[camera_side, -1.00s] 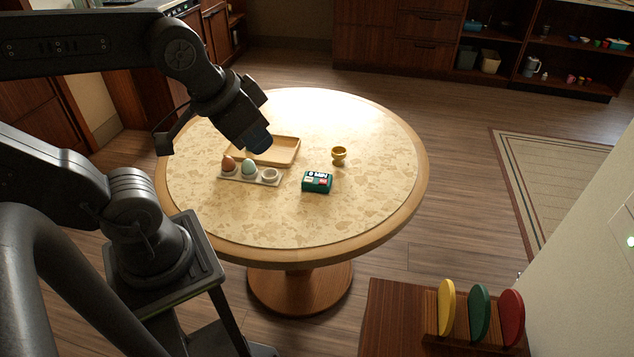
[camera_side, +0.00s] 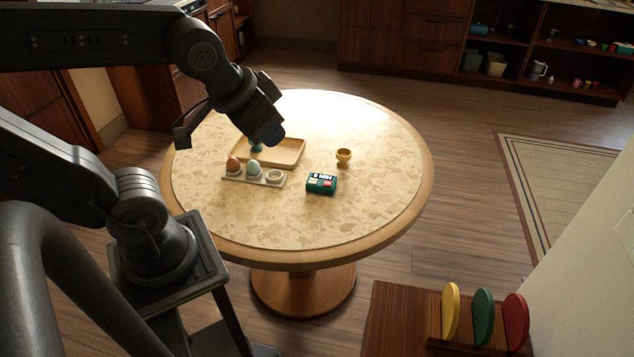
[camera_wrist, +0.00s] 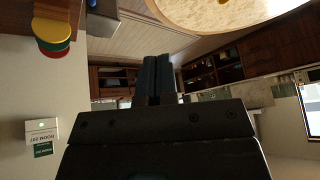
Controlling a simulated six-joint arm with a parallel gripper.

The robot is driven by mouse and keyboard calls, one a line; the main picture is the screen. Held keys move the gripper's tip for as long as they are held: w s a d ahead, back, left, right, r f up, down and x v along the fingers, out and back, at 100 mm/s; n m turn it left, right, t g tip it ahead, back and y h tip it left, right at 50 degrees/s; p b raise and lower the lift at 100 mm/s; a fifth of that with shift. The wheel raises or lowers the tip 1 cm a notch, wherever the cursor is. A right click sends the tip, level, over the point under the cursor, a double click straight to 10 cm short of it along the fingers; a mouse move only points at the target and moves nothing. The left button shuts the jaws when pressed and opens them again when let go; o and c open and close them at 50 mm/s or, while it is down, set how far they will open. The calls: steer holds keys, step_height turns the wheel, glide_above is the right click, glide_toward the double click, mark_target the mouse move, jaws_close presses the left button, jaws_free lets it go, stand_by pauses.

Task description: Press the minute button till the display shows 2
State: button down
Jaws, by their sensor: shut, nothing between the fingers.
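A small dark green timer (camera_side: 321,184) sits on the round table (camera_side: 330,215). Its display (camera_side: 322,177) shows one digit and "MIN"; the digit looks like 0 but is too small to be sure. A pale button and a red button are on its face below the display; their labels cannot be read. My gripper (camera_side: 271,138) is above the table, up and left of the timer in the side view, apart from it. In the wrist view my gripper's fingers (camera_wrist: 158,80) are together and empty. The timer is not visible in the wrist view.
Left of the timer, a pale holder (camera_side: 268,180) carries a brown egg (camera_side: 233,164) and a pale blue egg (camera_side: 253,167). A wooden tray (camera_side: 290,151) with a teal object (camera_side: 256,148) lies behind. The table's front right is clear.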

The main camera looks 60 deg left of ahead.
steer(key=w+a+f+m+t+y, duration=0.1)
steer(key=w+a+f+m+y, duration=0.15)
steer(key=w+a, duration=0.7)
steer(key=m+t+h, duration=0.2)
steer(key=m+h, duration=0.3)
steer(key=m, duration=0.3)
glide_above(313, 182)
step_height(313, 182, down, 19)
steer(key=shift+f, duration=0.15)
steer(key=shift+f, duration=4.3)
